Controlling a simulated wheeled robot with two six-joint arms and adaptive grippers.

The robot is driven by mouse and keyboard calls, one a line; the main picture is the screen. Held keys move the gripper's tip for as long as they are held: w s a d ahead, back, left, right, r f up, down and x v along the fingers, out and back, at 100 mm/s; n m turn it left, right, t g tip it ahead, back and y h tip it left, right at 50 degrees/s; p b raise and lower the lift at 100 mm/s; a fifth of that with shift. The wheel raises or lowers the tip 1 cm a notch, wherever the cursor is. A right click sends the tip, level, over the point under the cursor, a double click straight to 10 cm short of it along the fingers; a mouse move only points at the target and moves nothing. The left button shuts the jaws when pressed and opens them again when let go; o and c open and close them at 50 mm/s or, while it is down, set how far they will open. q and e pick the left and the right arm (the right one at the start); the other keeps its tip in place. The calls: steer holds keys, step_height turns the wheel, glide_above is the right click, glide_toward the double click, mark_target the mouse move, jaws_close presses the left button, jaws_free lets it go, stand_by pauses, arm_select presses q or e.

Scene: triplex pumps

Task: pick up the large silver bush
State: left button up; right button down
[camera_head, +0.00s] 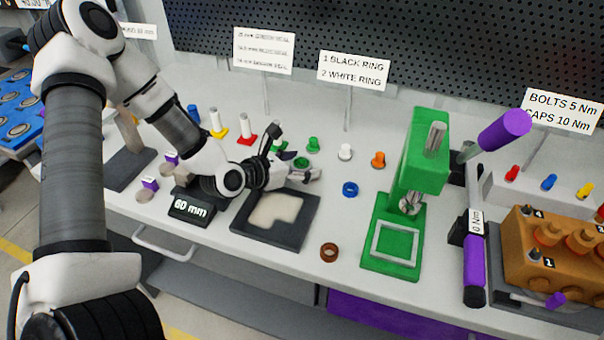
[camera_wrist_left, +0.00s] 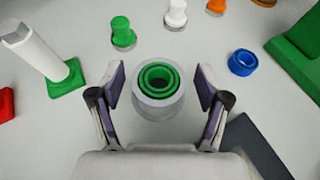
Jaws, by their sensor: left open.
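The large silver bush (camera_wrist_left: 158,109) stands upright on the table in the left wrist view, with green rings (camera_wrist_left: 159,79) seated in its top. My left gripper (camera_wrist_left: 160,88) is open, with one finger on each side of the bush and a visible gap to each. In the head view my left gripper (camera_head: 312,167) is low over the bench behind the dark tray; a green ring (camera_head: 301,162) shows by its fingers, while the bush's body is mostly hidden there. My right gripper is in neither view.
A green-based white post (camera_wrist_left: 38,55) stands left of the gripper. Behind are a green piece (camera_wrist_left: 122,32), a white piece (camera_wrist_left: 176,14) and an orange one (camera_head: 378,159). A blue ring (camera_head: 350,189) lies to the right. The green press (camera_head: 411,150) stands further right.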

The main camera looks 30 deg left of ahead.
arm_select(q)
steer(key=shift+w+f, duration=0.1)
steer(key=shift+w, duration=0.1)
steer(key=shift+s, duration=0.15)
steer(key=shift+c, duration=0.4)
steer(key=c, duration=1.3)
steer(key=shift+r, duration=0.2)
